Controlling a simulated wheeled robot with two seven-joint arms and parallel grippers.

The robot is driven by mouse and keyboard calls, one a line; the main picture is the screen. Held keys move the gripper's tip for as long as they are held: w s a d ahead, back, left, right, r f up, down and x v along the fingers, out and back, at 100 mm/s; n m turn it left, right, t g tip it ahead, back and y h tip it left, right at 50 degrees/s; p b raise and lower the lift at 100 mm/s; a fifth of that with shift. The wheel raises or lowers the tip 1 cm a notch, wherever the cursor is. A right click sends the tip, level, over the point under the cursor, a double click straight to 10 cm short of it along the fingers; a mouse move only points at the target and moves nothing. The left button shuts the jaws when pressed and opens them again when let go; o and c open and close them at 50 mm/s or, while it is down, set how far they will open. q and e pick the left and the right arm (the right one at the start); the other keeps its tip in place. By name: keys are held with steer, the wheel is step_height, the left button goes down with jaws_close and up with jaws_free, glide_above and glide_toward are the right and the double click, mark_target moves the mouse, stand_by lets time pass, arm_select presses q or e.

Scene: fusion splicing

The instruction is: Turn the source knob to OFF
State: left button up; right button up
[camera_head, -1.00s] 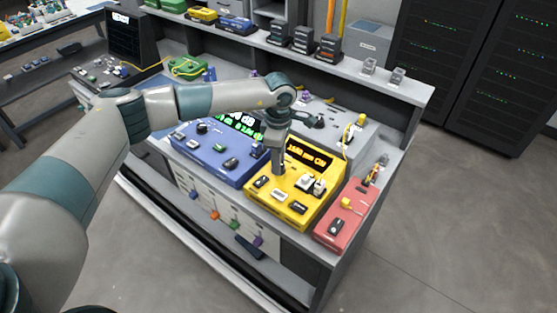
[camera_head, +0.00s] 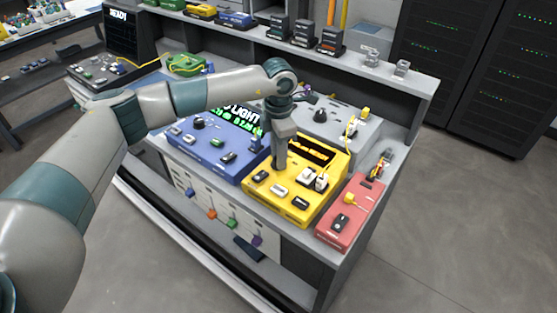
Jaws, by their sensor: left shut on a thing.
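The yellow source box (camera_head: 318,201) sits on the bench between the blue box and the red box. My left gripper (camera_head: 279,166) points straight down at the back left part of the yellow box's top. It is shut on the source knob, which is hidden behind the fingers. The knob's pointer cannot be seen. My right gripper is not in view.
A blue box (camera_head: 212,165) with lit green text stands directly left of the yellow box. A red box (camera_head: 352,205) with a yellow plug stands to its right. A grey box (camera_head: 320,128) with a black knob is behind. Small connectors stand close on the yellow box's right side.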

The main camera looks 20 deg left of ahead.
arm_select(q)
steer(key=shift+f+n+b, duration=0.1)
steer(key=shift+n+b, duration=0.5)
steer(key=shift+n, duration=0.4)
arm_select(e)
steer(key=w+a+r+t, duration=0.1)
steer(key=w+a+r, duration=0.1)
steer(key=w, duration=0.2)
arm_select(q)
steer(key=shift+n+b, duration=0.55)
steer(key=shift+n, duration=0.35)
steer(key=n+b, duration=0.1)
steer(key=n, duration=0.2)
steer(key=shift+n+b, duration=0.3)
steer(key=shift+b, duration=0.1)
steer(key=n, duration=0.1)
steer(key=n+b, duration=0.1)
steer(key=n, duration=0.1)
steer(key=shift+r+n, duration=0.2)
steer(key=shift+n, duration=0.1)
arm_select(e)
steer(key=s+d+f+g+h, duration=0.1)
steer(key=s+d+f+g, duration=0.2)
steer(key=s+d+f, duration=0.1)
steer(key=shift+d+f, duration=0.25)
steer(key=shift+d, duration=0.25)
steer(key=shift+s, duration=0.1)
arm_select(q)
steer(key=o, duration=1.1)
steer(key=shift+c, duration=0.2)
